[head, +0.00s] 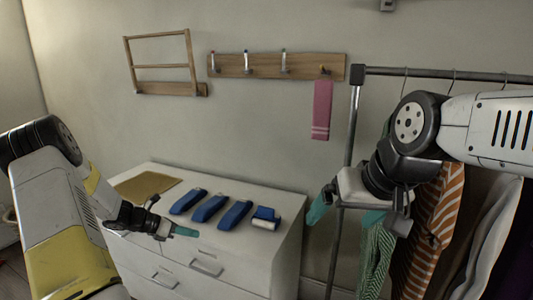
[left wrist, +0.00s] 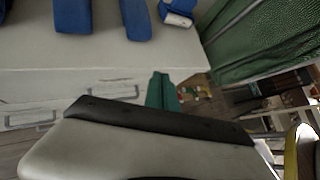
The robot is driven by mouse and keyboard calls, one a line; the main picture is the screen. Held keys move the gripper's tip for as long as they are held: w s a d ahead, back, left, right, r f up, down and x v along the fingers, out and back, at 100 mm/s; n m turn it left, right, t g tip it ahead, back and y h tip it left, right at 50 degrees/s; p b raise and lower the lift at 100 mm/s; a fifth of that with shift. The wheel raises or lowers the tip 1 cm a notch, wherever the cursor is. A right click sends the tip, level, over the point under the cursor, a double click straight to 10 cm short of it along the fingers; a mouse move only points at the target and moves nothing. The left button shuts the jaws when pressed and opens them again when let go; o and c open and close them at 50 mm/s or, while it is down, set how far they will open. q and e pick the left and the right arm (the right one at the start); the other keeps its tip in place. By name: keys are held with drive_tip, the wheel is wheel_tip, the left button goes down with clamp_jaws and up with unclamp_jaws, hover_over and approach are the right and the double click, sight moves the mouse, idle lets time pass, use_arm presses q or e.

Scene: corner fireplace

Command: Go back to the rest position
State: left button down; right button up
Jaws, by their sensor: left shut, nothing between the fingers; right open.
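My left gripper (head: 183,232) is shut and empty, in front of and a little above the front part of the white dresser top. Its teal fingertips also show together in the left wrist view (left wrist: 161,91). My right gripper (head: 345,214) is open and empty, in front of the clothes rack at the right, with its two teal fingers apart. No object is in either gripper.
The white dresser (head: 285,206) holds several blue rolled items (head: 209,208) and a tan mat (head: 146,188). A metal clothes rack (head: 351,130) with hanging garments stands right. A pink towel (head: 322,110) hangs from the wall hook board (head: 263,66). A wooden wall rack (head: 160,66) is left.

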use_arm(q)
drive_tip(key=s+d+r+m+g+y, duration=0.1)
drive_tip(key=s+d+r+m, duration=0.35)
drive_tip(key=r, duration=0.25)
drive_tip(key=s+d+r+m+g+y, duration=0.1)
drive_tip(key=s+d+r+m+y, duration=0.1)
drive_tip(key=s+d+r+m, duration=0.3)
drive_tip(key=s+d+r+m+y, duration=0.1)
drive_tip(key=s+r+m, duration=0.2)
drive_tip(key=r+m, duration=0.4)
drive_tip(key=s+r+m+t+y, duration=0.1)
drive_tip(key=s+r+m, duration=0.3)
drive_tip(key=s+m, duration=0.2)
drive_tip(key=s+d+r+m+t+y, duration=0.1)
drive_tip(key=s+r+m, duration=0.4)
drive_tip(key=s, duration=0.6)
drive_tip(key=shift+d+m+t+y, duration=0.2)
drive_tip(key=shift+m+t+y, duration=0.1)
drive_tip(key=shift+m+y, duration=0.4)
drive_tip(key=shift+s+r, duration=0.1)
